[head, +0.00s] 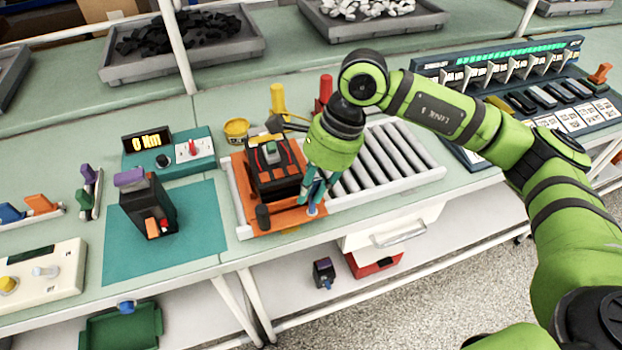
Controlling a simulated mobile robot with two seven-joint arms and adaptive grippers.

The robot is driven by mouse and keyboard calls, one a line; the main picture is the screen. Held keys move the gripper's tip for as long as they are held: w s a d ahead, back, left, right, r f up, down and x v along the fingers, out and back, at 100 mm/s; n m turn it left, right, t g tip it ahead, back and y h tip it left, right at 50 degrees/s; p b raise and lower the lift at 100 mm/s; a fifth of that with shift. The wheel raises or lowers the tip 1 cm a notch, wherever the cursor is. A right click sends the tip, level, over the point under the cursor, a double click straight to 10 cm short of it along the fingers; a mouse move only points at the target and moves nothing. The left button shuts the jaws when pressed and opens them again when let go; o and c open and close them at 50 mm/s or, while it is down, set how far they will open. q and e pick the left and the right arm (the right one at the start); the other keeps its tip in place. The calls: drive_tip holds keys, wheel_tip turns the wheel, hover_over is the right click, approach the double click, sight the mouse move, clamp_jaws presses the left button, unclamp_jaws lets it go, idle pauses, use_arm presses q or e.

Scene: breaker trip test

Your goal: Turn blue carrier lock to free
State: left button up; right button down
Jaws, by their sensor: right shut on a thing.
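An orange carrier (290,219) sits at the left end of the roller track and bears a black breaker (272,182) with a grey-green lever on top. My right gripper (314,200) points down at the carrier's front right corner. Its fingers are shut on the blue carrier lock (313,210), a small blue and white piece that shows only in part below the fingertips. How far the lock is turned cannot be made out. My left gripper is not in view.
A dark knob (262,216) stands on the carrier's front left corner. Rollers (385,158) run right of it. Left are a teal meter box (170,152) and another black breaker (150,208) on a teal mat (120,262). A yellow post (278,98) and red post (325,92) stand behind.

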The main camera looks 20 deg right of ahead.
drive_tip(key=shift+w+d+r+n+b, duration=0.1)
drive_tip(key=shift+w+r+n+b, duration=0.05)
drive_tip(key=shift+w+n+b, duration=0.3)
drive_tip(key=shift+s+r+n, duration=0.1)
drive_tip(key=shift+s+n, duration=0.05)
drive_tip(key=shift+n, duration=0.3)
drive_tip(key=shift+n+g+b, duration=0.4)
drive_tip(key=shift+n+b, duration=0.2)
drive_tip(key=shift+b, duration=0.1)
drive_tip(key=shift+d+n, duration=0.15)
drive_tip(key=shift+n, duration=0.25)
